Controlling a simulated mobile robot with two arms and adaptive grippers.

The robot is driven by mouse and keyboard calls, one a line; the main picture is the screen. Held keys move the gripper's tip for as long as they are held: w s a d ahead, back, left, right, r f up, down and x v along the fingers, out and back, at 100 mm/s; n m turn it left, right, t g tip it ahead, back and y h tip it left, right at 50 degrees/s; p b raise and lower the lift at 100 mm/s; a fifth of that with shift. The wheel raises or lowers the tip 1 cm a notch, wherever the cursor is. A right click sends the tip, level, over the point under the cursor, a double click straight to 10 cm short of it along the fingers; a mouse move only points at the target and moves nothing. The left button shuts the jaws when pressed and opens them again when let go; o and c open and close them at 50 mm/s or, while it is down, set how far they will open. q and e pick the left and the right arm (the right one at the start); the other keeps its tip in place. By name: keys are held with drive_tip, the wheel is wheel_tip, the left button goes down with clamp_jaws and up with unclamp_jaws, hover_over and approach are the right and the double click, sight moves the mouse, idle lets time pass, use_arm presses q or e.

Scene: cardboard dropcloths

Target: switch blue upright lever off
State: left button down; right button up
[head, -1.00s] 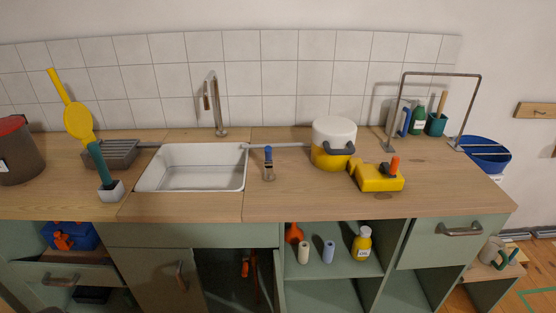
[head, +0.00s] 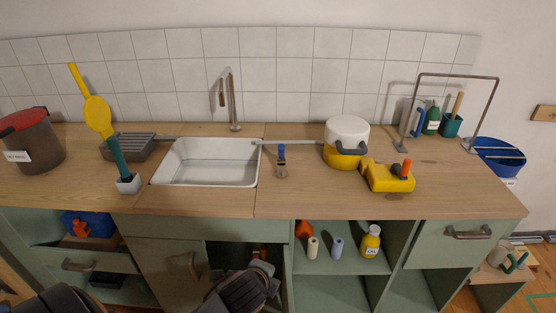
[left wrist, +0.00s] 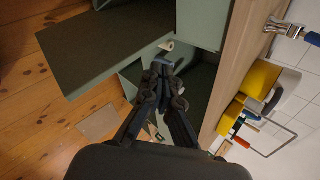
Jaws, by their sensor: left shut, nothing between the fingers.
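The blue lever (head: 281,153) stands upright on a metal fitting on the worktop, just right of the sink in the head view. It also shows at the top right edge of the left wrist view (left wrist: 313,39), with its metal fitting beside the counter edge. My left gripper (left wrist: 163,72) is shut and empty, in front of the cabinet and apart from the lever. Dark parts of my left arm show at the bottom of the head view; its fingertips cannot be made out there. My right gripper is in neither view.
The white sink (head: 205,163) is left of the lever. A yellow and white pot (head: 346,135) and a yellow block with an orange knob (head: 388,177) stand to its right. A yellow paddle on a teal handle (head: 99,115) rises at the left. The worktop in front of the lever is clear.

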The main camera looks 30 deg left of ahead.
use_arm(q)
drive_tip(key=w+a+r+m+t+y, duration=0.2)
drive_tip(key=w+a+r+m+t, duration=0.3)
drive_tip(key=w+r+m, duration=0.8)
drive_tip(key=a+m, duration=0.3)
drive_tip(key=shift+w+a+r+t+y, duration=0.3)
drive_tip(key=shift+w+y, duration=0.05)
drive_tip(key=shift+y, duration=0.05)
drive_tip(key=shift+w, duration=0.1)
approach(280, 156)
drive_tip(key=w+f, duration=0.1)
drive_tip(key=w+a+f, duration=0.1)
drive_tip(key=f, duration=0.1)
drive_tip(key=shift+w+f, duration=0.1)
drive_tip(key=shift+f, duration=0.1)
drive_tip(key=shift+w+a+r+p, duration=0.2)
drive_tip(key=shift+w+r+p, duration=0.2)
drive_tip(key=shift+w, duration=0.1)
drive_tip(key=shift+w+a+r+p, duration=0.15)
drive_tip(key=shift+w+r+p, duration=0.1)
drive_tip(key=shift+w+r, duration=0.25)
drive_tip(key=shift+w+a+r, duration=0.1)
drive_tip(key=shift+w+a, duration=0.05)
drive_tip(key=shift+w, duration=0.35)
